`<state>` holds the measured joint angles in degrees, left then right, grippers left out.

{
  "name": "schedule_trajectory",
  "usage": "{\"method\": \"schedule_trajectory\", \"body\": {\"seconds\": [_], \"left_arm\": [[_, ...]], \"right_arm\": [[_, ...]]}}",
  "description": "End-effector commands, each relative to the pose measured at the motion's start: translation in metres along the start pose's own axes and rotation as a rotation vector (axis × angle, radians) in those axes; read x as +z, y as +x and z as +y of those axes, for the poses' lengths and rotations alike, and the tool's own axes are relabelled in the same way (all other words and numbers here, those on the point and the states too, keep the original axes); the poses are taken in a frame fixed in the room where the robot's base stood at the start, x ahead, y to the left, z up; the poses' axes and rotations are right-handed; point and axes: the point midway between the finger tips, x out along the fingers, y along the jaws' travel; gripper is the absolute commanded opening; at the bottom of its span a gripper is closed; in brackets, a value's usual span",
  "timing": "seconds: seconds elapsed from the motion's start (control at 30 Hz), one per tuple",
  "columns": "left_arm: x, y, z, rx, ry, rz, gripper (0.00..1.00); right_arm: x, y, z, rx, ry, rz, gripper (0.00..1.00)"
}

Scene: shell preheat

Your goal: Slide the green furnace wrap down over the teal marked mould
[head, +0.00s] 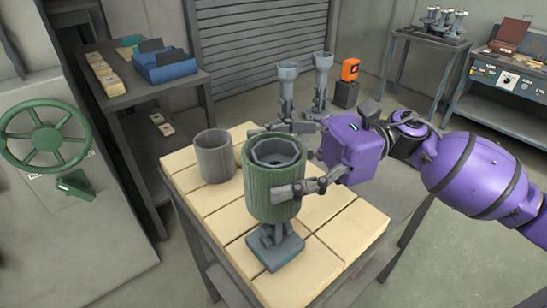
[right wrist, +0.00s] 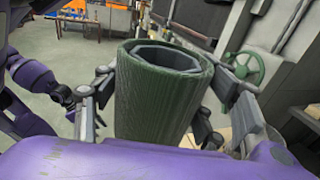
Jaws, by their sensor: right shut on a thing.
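The green furnace wrap (head: 270,203) is an upright ribbed sleeve around a grey mould whose octagonal rim (head: 276,149) shows at its top opening. Most of the mould's body is hidden inside. Below the wrap's lower edge a grey stem and a square teal base (head: 275,252) show on the table. My right gripper (head: 280,160) is shut on the wrap from the right, one finger on the near side and one at the far side. The right wrist view shows the wrap (right wrist: 155,105) between both fingers. A purple arm of mine is at its left edge; its jaws are unclear.
A plain grey cylinder (head: 213,156) stands left of the wrap on the tiled table (head: 335,230). Two grey stemmed moulds (head: 286,90) (head: 322,85) and an orange device (head: 350,70) are behind. The table's front right is clear.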

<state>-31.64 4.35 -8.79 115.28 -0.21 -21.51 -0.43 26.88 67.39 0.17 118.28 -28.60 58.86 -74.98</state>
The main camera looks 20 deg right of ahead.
Motion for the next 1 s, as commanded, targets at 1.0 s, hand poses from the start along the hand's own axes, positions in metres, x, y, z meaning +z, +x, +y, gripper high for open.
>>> {"method": "schedule_trajectory", "body": {"seconds": [1.0], "left_arm": [[0.046, 0.033, 0.004, 0.005, 0.012, -0.045, 0.4]], "right_arm": [[-0.085, 0.0, 0.0, 0.0, 0.003, -0.001, 0.4]]}}
